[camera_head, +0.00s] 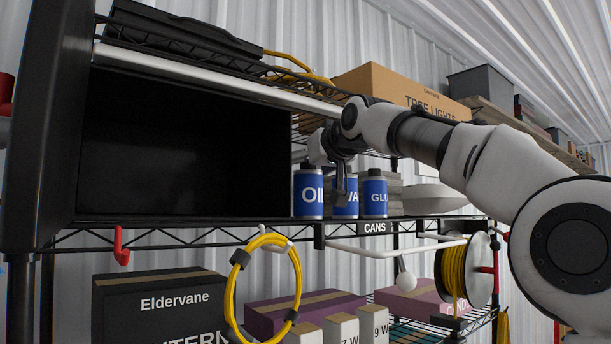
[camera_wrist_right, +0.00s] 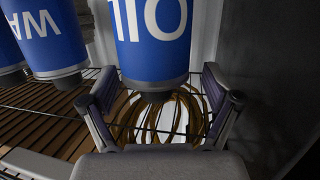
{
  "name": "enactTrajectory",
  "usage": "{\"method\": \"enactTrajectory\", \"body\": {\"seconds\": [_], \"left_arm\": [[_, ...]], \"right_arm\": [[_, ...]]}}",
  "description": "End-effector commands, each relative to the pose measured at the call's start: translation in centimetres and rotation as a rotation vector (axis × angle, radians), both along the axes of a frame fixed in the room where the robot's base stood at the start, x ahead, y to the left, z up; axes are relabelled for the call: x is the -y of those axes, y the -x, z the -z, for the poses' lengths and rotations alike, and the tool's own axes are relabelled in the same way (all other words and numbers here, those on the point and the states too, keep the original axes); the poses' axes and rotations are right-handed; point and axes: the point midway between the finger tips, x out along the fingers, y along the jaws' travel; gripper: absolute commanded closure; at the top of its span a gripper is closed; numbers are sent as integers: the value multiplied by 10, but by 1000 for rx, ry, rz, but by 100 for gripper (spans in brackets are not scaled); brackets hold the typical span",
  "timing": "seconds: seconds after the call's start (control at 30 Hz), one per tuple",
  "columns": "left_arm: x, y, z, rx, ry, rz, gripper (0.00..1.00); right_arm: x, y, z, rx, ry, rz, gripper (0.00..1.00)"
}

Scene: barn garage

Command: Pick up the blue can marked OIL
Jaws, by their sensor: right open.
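The blue can marked OIL (camera_head: 308,194) stands upright on the black wire shelf, leftmost in a row of blue cans. My right gripper (camera_head: 339,178) is at the row; a dark finger overlaps the gap between the OIL can and the WA can (camera_head: 350,198). In the right wrist view, the OIL can (camera_wrist_right: 151,35) appears upside down, ahead of and between the two spread fingers of my right gripper (camera_wrist_right: 159,82). The gripper is open; I cannot tell whether a finger touches the can. My left gripper is not in view.
A can marked GLU (camera_head: 375,197) stands right of the WA can, which also shows in the wrist view (camera_wrist_right: 50,40). A black panel (camera_head: 180,150) stands close left of the OIL can. A CANS label (camera_head: 375,228) hangs on the shelf edge. A white bowl (camera_head: 434,198) stands right.

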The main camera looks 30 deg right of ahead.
Motion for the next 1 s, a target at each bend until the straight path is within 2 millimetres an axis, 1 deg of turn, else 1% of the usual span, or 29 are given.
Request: {"method": "enactTrajectory", "body": {"seconds": [0.03, 0.2, 0.23, 0.27, 0.3, 0.37, 0.4, 0.47, 0.77, 1.0], "left_arm": [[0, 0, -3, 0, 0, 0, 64], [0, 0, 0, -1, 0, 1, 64], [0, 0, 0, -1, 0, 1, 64], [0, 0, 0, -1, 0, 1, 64], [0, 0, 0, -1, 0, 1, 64], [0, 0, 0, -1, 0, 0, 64], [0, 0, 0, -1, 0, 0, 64], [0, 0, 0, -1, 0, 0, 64], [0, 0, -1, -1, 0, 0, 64], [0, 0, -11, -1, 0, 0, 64]], "right_arm": [[0, -2, -1, 0, -1, 0, 11], [1, -2, 2, 1, -1, 0, 11], [1, -2, 2, 1, -1, 0, 18], [0, -2, 2, 1, -1, 0, 29], [0, -2, 2, 1, -1, 0, 43], [0, -2, 2, 1, -1, 0, 64], [0, -2, 2, 1, -1, 0, 79], [0, -2, 2, 1, -1, 0, 100], [0, -1, 1, 2, -1, 0, 100], [-2, -4, -8, 2, -1, -1, 100]]}}
